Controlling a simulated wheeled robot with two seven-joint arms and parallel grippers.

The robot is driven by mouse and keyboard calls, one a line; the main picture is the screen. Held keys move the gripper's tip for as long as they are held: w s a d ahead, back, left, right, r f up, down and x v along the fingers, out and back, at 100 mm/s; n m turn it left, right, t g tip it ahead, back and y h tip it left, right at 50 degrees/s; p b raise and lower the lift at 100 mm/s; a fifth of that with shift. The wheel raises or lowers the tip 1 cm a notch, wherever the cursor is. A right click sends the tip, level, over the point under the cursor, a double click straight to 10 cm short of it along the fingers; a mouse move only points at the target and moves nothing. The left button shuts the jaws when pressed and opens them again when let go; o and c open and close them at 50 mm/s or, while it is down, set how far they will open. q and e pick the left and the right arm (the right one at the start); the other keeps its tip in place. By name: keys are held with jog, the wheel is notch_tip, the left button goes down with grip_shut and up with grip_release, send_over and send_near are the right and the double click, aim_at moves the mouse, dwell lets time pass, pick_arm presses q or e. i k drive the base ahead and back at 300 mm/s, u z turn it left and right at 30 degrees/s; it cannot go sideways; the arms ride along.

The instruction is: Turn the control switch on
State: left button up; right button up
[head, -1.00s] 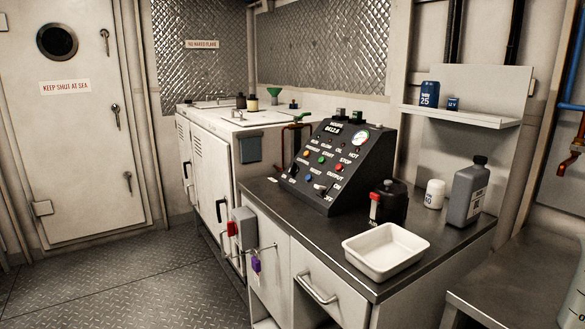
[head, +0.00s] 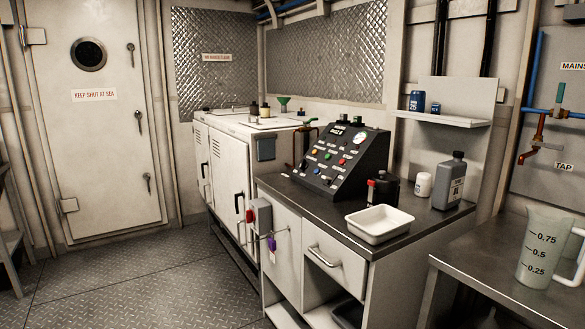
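A dark sloped control panel (head: 341,160) stands on the black counter top of a white cabinet. It carries a round gauge, a small display, several coloured buttons and small switches along its lower edge. The labels and switch positions are too small to read now. A grey box with a red switch (head: 260,219) is fixed to the cabinet's left side. A purple tag (head: 272,244) hangs beside it. Which of these is the control switch, I cannot tell. Neither of my grippers shows in the head view.
On the counter (head: 430,232) stand a white tray (head: 379,238), a black container (head: 383,190), a white jar (head: 424,185) and a grey bottle (head: 450,182). A measuring jug (head: 546,246) stands on the right bench (head: 470,270). Floor (head: 140,285) at left is clear.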

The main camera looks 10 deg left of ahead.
aim_at(303, 166)
jog(key=u, duration=0.85)
jog(key=i, duration=0.85)
jog(key=u, duration=0.8)
jog(key=i, duration=1.3)
jog(key=z, duration=0.4)
